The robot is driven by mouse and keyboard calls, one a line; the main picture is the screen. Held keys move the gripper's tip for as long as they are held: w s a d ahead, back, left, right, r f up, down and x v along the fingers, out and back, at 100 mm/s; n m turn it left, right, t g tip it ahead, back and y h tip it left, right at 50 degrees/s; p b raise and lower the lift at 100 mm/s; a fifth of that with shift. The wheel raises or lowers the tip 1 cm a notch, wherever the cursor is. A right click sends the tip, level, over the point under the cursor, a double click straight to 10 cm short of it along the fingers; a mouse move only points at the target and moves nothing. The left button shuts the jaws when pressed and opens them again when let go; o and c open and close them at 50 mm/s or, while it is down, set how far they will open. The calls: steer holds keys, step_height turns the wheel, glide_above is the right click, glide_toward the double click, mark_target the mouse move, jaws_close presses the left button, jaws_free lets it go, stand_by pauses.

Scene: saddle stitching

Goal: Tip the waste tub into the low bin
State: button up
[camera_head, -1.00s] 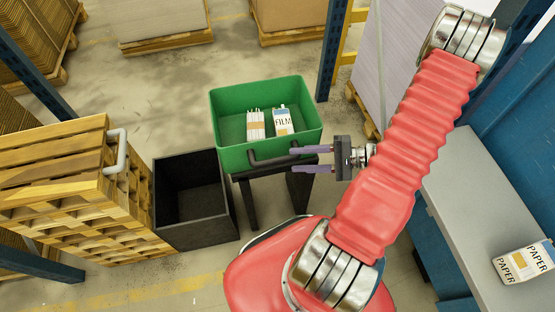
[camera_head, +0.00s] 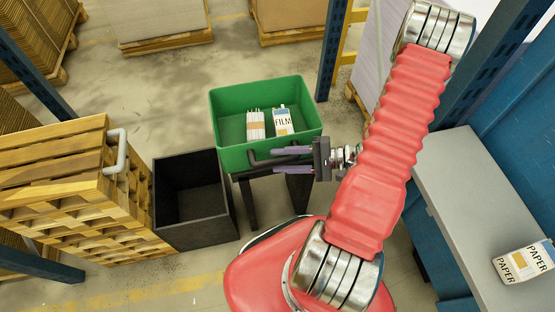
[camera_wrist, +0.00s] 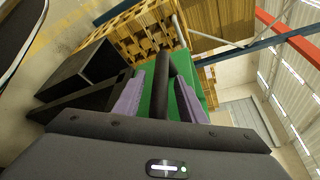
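The green waste tub (camera_head: 228,125) stands upright on a small dark stand (camera_head: 249,205). Inside it lie a FILM carton (camera_head: 283,122) and a bundle of white strips (camera_head: 255,124). A dark bar handle (camera_head: 264,160) is on the tub's near side. My gripper (camera_head: 276,160) is at this handle with its fingers apart. In the wrist view the handle (camera_wrist: 169,72) lies between the two purple fingers, with gaps showing on both sides. The low bin (camera_head: 164,207), black, open-topped and apparently empty, stands on the floor left of the stand.
A wooden pallet stack (camera_head: 60,195) with a grey tubular handle (camera_head: 121,150) stands left of the bin. A grey bench (camera_head: 455,190) with a PAPER carton (camera_head: 522,262) is at right. A blue upright post (camera_head: 333,50) rises behind the tub's right side. Open floor lies behind the tub.

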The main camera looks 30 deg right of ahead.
steer(key=shift+x, duration=0.85)
steer(key=shift+c, duration=0.6)
jaws_close()
steer(key=shift+f, duration=0.1)
